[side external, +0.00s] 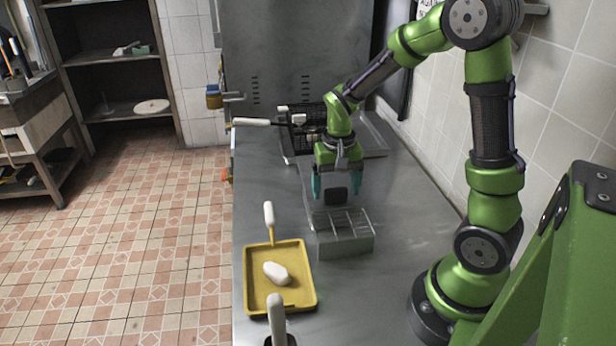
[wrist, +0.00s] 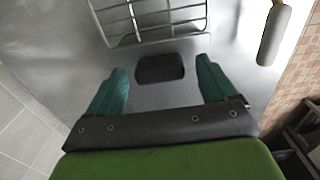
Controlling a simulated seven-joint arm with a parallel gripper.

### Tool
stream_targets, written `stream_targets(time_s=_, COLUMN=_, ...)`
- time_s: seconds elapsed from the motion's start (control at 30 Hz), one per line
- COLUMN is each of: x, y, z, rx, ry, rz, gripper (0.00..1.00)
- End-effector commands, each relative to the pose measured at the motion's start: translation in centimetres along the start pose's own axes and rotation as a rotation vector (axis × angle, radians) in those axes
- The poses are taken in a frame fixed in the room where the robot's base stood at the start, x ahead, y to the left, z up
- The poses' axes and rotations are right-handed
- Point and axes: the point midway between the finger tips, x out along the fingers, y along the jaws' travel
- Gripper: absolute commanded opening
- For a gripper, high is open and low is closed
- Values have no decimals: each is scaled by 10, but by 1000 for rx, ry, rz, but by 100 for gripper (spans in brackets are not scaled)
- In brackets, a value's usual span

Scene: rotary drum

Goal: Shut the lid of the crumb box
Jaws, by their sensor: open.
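A grey metal box (side external: 346,244) with a barred, open-looking top stands on the steel counter in the side view; I take it for the crumb box. Its bars (wrist: 150,20) show at the top of the wrist view. A plain grey panel seems to stand behind it, partly hidden by my gripper; I cannot tell if it is the lid. My gripper (side external: 337,192) points down just behind the box, its teal fingers apart. In the wrist view the gripper (wrist: 158,82) is open, with a dark rounded pad (wrist: 160,68) showing between the fingers. I see no clear contact.
A yellow tray (side external: 249,282) with a white-handled tool (side external: 269,214) and a pale lump (side external: 277,273) lies left of the box. Another pale handle (side external: 277,318) stands in front. A black wire drum (side external: 306,127) with a pale handle is behind. The tiled wall bounds the right.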

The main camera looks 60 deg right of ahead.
Motion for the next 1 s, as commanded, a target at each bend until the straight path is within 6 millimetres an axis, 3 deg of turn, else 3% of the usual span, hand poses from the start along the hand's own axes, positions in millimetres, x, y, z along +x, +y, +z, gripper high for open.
stream_targets(time_s=0.4, x=-100, y=0, z=-1, rx=1, ry=7, rz=-4, gripper=85)
stream_targets(time_s=0.6, x=-136, y=0, z=0, rx=0, ry=5, rz=-3, gripper=85)
stream_targets(time_s=0.8, x=-152, y=0, z=0, rx=-1, ry=3, rz=-1, gripper=85)
stream_targets(time_s=1.0, x=-154, y=0, z=0, rx=0, ry=2, rz=-1, gripper=85)
